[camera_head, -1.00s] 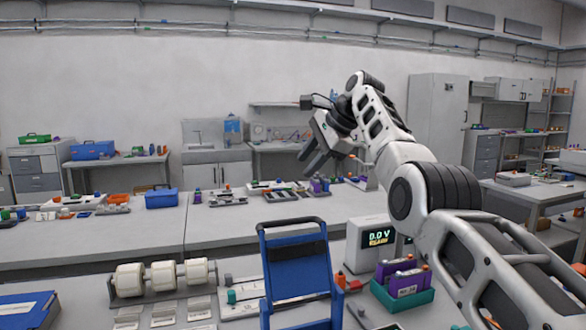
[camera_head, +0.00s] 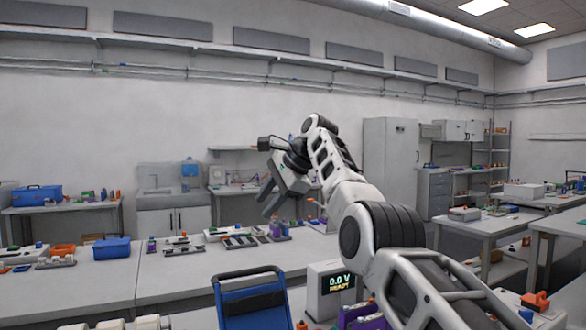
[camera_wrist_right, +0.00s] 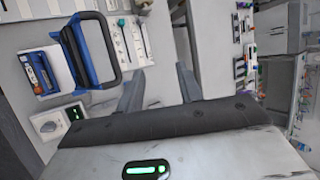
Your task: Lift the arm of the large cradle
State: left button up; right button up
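A blue upright frame with a dark bar (camera_head: 252,305) stands at the bottom of the head view, its lower part cut off. It also shows in the right wrist view as a blue frame with a black handle-like loop (camera_wrist_right: 118,45). I cannot tell for certain that it is the large cradle's arm. My right gripper (camera_head: 270,200) is raised over the bench, beyond and apart from the frame in the head view. In the right wrist view its two fingers (camera_wrist_right: 160,88) are spread with nothing between them. My left gripper is in neither view.
A white meter (camera_head: 330,290) reading 0.0 V stands right of the blue frame, with purple cells (camera_head: 362,315) beside it. Behind is a long bench (camera_head: 185,270) with a blue box (camera_head: 112,249) and small parts. Air around the right gripper looks free.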

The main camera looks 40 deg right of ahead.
jog(key=v, duration=1.6)
jog(key=shift+a, duration=0.15)
